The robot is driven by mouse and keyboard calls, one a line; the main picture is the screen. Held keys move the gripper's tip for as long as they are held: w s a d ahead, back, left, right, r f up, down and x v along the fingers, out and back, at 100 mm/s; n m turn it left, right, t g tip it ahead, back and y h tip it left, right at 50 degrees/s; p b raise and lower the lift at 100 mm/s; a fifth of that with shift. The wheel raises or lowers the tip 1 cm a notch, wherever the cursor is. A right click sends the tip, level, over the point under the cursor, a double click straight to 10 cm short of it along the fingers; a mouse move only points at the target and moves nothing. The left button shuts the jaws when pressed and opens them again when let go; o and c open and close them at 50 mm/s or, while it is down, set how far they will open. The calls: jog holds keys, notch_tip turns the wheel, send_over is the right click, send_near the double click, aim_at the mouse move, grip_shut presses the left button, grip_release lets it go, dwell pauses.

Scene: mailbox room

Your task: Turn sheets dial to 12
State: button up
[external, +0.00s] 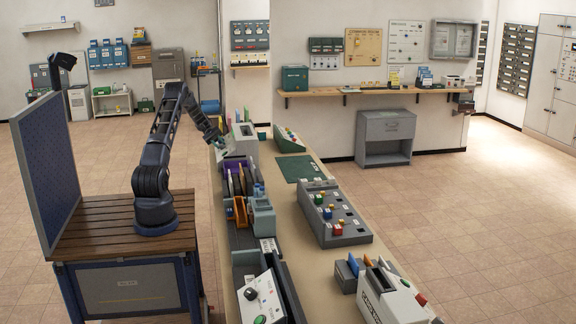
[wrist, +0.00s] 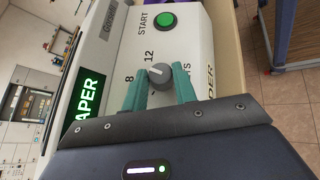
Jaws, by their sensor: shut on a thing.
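The sheets dial (wrist: 161,74) is a round grey knob on a white sloped panel in the wrist view. Its light mark points toward the upper left, roughly between the printed "8" (wrist: 129,78) and "12" (wrist: 149,54); I cannot tell its exact setting. My gripper (wrist: 160,82) has its two teal fingers closed on either side of the dial. The fingers hide part of the "SHEETS" label. In the external view my gripper (external: 217,137) reaches down to the white machine (external: 241,146) at the far part of the long counter; the dial is too small to make out there.
A green START button (wrist: 166,20) sits on the same panel above the dial. A lit green sign (wrist: 86,101) reading "APER" is at the left. Purple and grey trays (external: 236,172) stand close in front of the machine on the counter. Open floor (external: 440,220) lies to the right.

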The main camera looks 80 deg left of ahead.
jog(key=m+g, duration=0.4)
jog(key=shift+w+r+y, duration=0.15)
jog(key=shift+w+y, duration=0.15)
jog(key=shift+y, duration=0.1)
jog(key=shift+w+r+m+g+y, duration=0.1)
jog(key=shift+m+g+y, duration=0.4)
jog(key=shift+m+g, duration=0.45)
jog(key=shift+m, duration=0.25)
jog(key=o, duration=1)
jog(key=shift+c, duration=0.2)
